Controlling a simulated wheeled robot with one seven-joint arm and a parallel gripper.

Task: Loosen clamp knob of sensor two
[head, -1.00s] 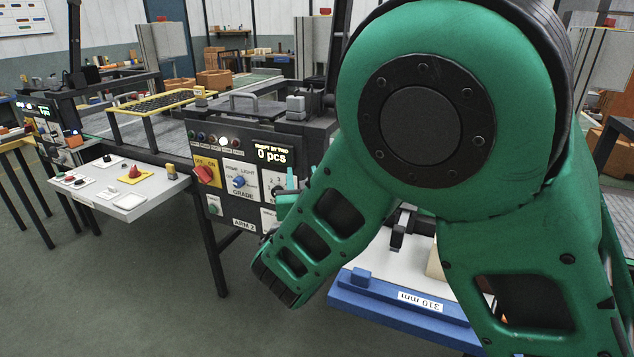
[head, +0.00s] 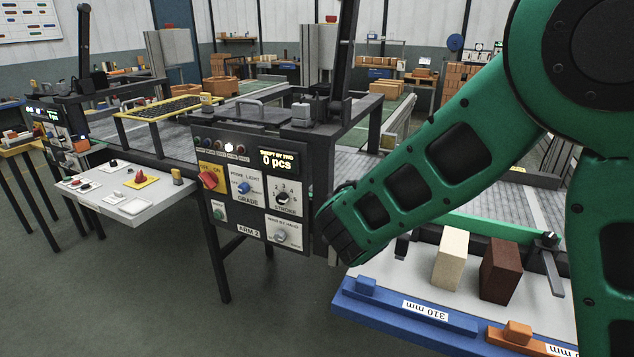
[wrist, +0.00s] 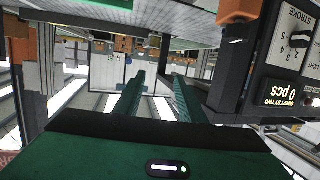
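My gripper shows in the wrist view, with two green fingers (wrist: 157,100) pointing away from the camera, apart and with nothing between them. In the head view my green arm covers the gripper. I cannot pick out a clamp knob marked as sensor two in either view. A dark clamp-like fitting with a small head (head: 548,240) stands at the right of the white work surface in the head view. A grey block-shaped fitting (head: 301,114) sits on top of the machine by a dark upright post.
The ARM 2 control panel (head: 250,190) reads 0 pcs; it appears upside down in the wrist view (wrist: 292,60). A cream block (head: 450,258) and a brown block (head: 500,270) stand behind a blue 310 mm bar (head: 400,305). A grey shelf (head: 130,200) juts out left. Floor front left is clear.

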